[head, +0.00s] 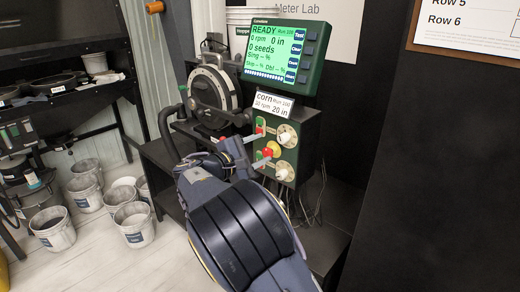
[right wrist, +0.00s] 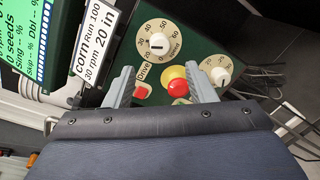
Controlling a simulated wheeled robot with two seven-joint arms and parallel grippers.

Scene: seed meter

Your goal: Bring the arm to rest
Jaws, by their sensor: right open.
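My right arm reaches up from the bottom of the head view. Its gripper (head: 263,149) is open and empty in front of the green control panel (head: 289,180). In the right wrist view its two grey fingers (right wrist: 160,70) stand apart, with a red button on a yellow surround (right wrist: 177,87) between and beyond them. I cannot tell whether a fingertip touches the panel. The upper dial (right wrist: 157,40) and lower dial (right wrist: 217,70) are in view. The screen (head: 276,50) reads READY, 0 rpm, 0 in and 0 seeds. My left gripper is not in view.
A card (head: 272,104) reads corn, Run 100, 30 rpm, 20 in. A round seed meter (head: 213,88) stands left of the panel. Several white buckets (head: 52,230) are on the floor at left, near a dark shelf. Cables (head: 302,205) hang below the panel.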

